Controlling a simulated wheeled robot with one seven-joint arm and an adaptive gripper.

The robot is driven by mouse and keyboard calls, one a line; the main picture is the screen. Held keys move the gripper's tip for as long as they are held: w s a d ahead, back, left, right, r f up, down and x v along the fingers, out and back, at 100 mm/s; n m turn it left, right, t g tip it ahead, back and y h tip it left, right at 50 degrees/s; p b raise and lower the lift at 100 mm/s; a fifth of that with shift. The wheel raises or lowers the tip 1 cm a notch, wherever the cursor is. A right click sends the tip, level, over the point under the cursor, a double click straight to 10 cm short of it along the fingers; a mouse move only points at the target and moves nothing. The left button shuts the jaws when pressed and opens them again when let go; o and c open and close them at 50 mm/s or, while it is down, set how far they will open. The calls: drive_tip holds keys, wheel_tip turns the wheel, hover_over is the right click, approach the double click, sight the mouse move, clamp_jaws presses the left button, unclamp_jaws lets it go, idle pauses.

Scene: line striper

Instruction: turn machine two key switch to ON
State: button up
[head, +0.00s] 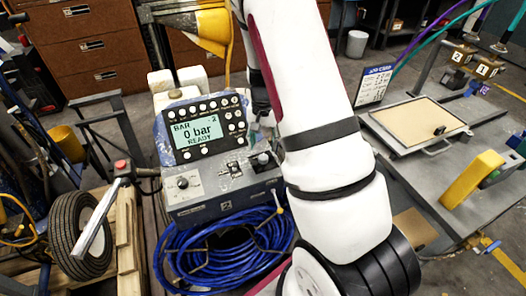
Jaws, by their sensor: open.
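Machine two's control box (215,190) stands left of centre, with a "2" label on its front edge. My gripper (262,105) shows only as a dark part beside my white arm, above the panel's right side. My arm hides most of it, and nothing held is visible.
A coiled blue hose (225,250) hangs below the box. A wheel (82,235) and wooden pallet (125,240) are at left. Right of my arm are a tray (425,122), a yellow block (470,180) and tags "1" and "2". Brown drawers (90,45) stand behind.

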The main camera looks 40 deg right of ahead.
sight(263, 157)
wheel_tip(263, 157, up, 6)
drive_tip(key=shift+r, duration=0.1)
idle(0.6)
